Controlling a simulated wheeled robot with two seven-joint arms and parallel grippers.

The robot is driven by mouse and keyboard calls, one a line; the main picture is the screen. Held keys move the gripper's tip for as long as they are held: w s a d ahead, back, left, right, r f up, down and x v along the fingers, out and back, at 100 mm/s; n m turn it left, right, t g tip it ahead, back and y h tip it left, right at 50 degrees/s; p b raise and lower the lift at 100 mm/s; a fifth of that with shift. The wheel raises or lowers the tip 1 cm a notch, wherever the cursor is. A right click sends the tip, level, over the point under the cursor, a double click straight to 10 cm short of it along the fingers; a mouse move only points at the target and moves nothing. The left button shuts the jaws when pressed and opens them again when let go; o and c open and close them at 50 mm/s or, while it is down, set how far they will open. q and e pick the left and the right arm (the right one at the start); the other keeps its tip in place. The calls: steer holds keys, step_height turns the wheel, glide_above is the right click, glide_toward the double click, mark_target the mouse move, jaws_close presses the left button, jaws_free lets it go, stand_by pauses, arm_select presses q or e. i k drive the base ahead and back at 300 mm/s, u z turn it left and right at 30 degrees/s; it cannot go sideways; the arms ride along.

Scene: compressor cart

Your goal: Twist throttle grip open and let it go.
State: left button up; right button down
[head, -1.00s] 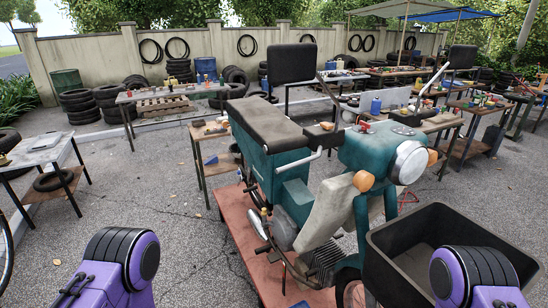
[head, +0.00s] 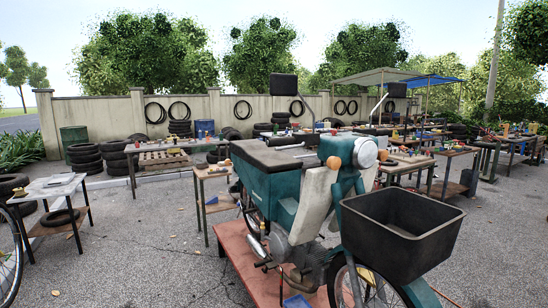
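A teal motor scooter (head: 265,190) with a dark seat (head: 255,153) and pale leg shield (head: 318,200) stands ahead of me, its front towards the lower right. The round headlight (head: 365,152) is at the top of its teal front. A dark bar-like part (head: 292,140) crosses near the handlebar; I cannot tell whether it is the throttle grip. Two black mirrors, one on the left (head: 283,87) and one on the right (head: 397,90), rise on stalks. Neither of my grippers is in the picture.
The scooter stands on a low red platform (head: 238,250). A large black basket (head: 425,250) sits at its front and hides part of it. A small table (head: 45,187) stands left, a workbench (head: 213,172) behind the scooter, and several tool tables at right.

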mark_target(289, 140)
steer(key=z, duration=0.35)
steer(key=k, duration=0.2)
steer(key=u, duration=1.1)
steer(key=i, duration=0.85)
steer(key=z, duration=0.7)
steer(key=i, duration=0.65)
steer(key=z, duration=0.8)
